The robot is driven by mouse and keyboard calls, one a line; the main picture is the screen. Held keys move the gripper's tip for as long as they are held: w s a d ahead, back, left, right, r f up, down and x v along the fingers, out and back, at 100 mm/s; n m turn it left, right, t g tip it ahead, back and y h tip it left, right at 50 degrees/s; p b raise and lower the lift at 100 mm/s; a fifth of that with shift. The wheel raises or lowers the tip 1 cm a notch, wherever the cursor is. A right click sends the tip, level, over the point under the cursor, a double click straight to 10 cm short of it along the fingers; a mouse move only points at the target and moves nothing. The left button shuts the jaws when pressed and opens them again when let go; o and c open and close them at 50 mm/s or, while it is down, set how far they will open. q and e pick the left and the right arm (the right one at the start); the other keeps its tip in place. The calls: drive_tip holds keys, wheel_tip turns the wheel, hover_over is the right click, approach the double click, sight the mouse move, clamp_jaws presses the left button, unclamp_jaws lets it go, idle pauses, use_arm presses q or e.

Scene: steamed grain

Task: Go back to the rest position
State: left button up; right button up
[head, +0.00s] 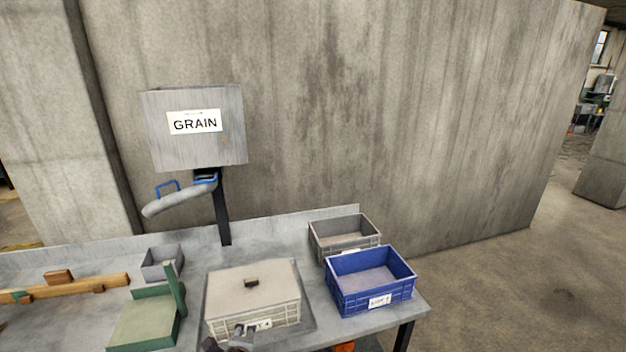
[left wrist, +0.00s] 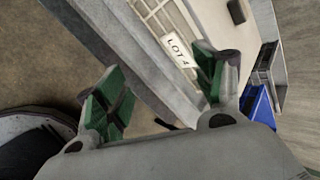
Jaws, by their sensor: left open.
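My left gripper (head: 238,340) shows only partly at the bottom edge of the head view, in front of the lidded beige box (head: 250,318). In the left wrist view its green-padded fingers (left wrist: 162,88) are spread wide with nothing between them. One finger overlaps the box's front in that view, near its "LOT 4" label (left wrist: 178,50); I cannot tell whether it touches. The other finger is over the floor side of the table edge. My right gripper is in neither view.
The grey table (head: 405,315) holds a blue crate (head: 370,297), a grey crate (head: 343,250), a small grey bin (head: 150,272), a green holder (head: 145,330) and a wooden beam (head: 95,286). A GRAIN hopper (head: 195,150) stands behind on a post. Floor at right is clear.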

use_arm(q)
drive_tip(key=s+a+f+n+g+h, duration=0.1)
drive_tip(key=s+a+n+g, duration=0.1)
drive_tip(key=s+n, duration=0.7)
drive_tip(key=s+a+f+n+g+h, duration=0.1)
drive_tip(key=s+a+n+g+h, duration=0.15)
drive_tip(key=s+n, duration=0.55)
drive_tip(key=s+f+g, duration=0.2)
drive_tip(key=s+f, duration=0.1)
drive_tip(key=f, duration=3)
drive_tip(key=s+a+f, duration=0.3)
drive_tip(key=s+f, duration=1.6)
drive_tip(key=s, duration=0.3)
drive_tip(key=shift+s+f+g+y, duration=0.15)
drive_tip(key=shift+f+g+y, duration=0.1)
drive_tip(key=shift+g+y, duration=0.2)
drive_tip(key=shift+s+a, duration=0.15)
